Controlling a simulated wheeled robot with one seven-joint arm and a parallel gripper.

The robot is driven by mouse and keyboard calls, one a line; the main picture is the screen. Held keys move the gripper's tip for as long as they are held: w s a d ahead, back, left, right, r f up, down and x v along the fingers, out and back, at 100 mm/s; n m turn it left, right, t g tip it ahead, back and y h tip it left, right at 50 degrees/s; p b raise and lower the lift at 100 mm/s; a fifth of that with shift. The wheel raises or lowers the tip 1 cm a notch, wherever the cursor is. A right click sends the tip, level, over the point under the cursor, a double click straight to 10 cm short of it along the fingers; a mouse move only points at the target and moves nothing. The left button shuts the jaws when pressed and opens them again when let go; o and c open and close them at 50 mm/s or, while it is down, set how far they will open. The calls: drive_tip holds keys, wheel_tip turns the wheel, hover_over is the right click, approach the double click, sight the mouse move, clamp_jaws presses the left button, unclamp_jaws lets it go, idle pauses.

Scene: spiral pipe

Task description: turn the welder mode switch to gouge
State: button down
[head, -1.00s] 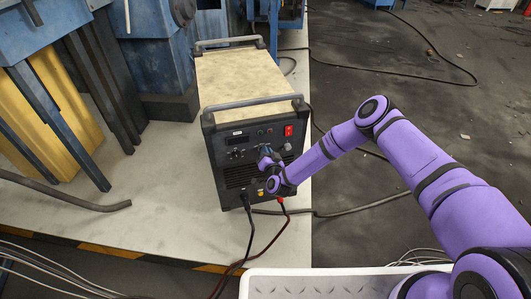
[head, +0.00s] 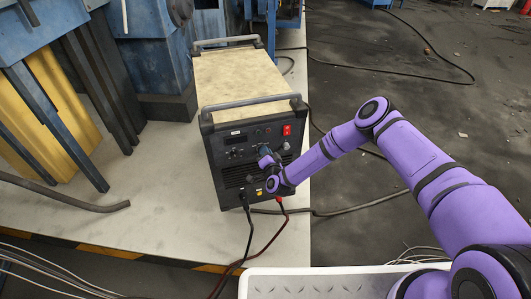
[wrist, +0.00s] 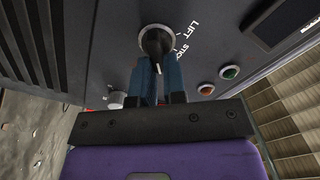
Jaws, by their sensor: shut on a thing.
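The welder (head: 245,130) is a dark box with a tan top, standing on the pale floor in the head view. Its mode switch (wrist: 156,40) is a round black knob in the wrist view, with the words LIFT and, partly covered, what looks like STICK beside it. No gouge label is readable. A pale pointer mark shows on the knob's side toward my gripper. My gripper (wrist: 158,70) has its two blue fingers shut on the knob, one on each side. In the head view my gripper (head: 266,158) is at the welder's front panel and hides the knob.
A red power switch (head: 287,130) is at the panel's upper right. Green (wrist: 229,72) and orange (wrist: 206,89) buttons and a grey knob (wrist: 116,99) are near my fingers. Cables (head: 262,235) hang from the lower front. Blue machinery (head: 60,35) stands left; the right floor is mostly open.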

drive_tip(key=c, duration=1.2)
unclamp_jaws()
drive_tip(key=shift+s, duration=0.1)
drive_tip(key=v, duration=1)
drive_tip(key=shift+s+d, duration=0.1)
drive_tip(key=shift+s, duration=0.25)
